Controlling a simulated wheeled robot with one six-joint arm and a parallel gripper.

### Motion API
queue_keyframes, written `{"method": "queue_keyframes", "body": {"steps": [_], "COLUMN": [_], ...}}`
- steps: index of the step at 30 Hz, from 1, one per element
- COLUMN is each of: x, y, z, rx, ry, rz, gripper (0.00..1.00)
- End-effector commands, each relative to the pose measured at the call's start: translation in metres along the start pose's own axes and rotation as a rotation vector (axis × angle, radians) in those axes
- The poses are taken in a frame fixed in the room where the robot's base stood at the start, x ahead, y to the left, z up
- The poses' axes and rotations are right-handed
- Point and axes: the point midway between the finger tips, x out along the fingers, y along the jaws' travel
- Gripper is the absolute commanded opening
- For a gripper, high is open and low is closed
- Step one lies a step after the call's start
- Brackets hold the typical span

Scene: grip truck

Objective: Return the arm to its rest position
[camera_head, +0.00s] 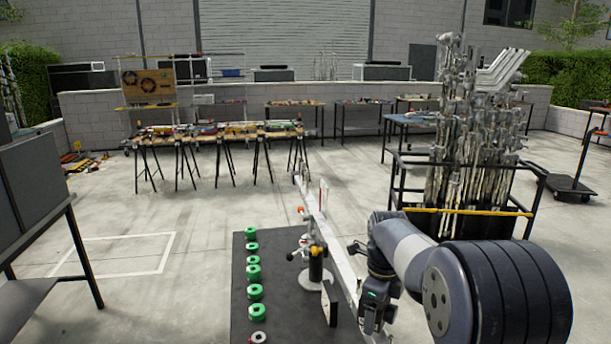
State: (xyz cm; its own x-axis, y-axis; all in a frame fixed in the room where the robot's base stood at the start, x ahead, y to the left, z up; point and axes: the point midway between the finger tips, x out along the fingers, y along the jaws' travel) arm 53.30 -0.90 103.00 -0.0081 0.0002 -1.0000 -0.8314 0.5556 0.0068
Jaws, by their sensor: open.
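My arm (410,255) reaches in from the lower right, bent, with its wrist pointing down over the right side of a dark table. My gripper (373,318) hangs at the end of the wrist, below a small green light. It is open, and its fingertips are hard to make out against the metal bar behind it. I see nothing held in it. A long pale metal bar (342,262) runs just left of the gripper. A stand with a black and yellow post (316,265) is beside the bar.
Several green rolls (254,272) line the left of the dark table (285,325). A black cart (470,212) full of metal stands is behind my arm on the right. Work tables (225,135) stand farther back. The floor at left (130,225) is mostly clear.

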Motion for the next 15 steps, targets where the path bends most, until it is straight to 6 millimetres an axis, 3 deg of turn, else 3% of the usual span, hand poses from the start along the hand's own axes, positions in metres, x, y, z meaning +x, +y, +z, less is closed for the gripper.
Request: {"method": "queue_keyframes", "body": {"steps": [1,3,15], "x": [-0.015,-0.021,-0.026], "y": [-0.001,-0.001,-0.001], "z": [0.001,0.001,0.001], "rx": [0.000,0.000,0.000], "ry": [-0.005,-0.005,-0.004], "rz": [-0.009,-0.008,-0.007], "gripper": [0.76,0.76,0.76]}}
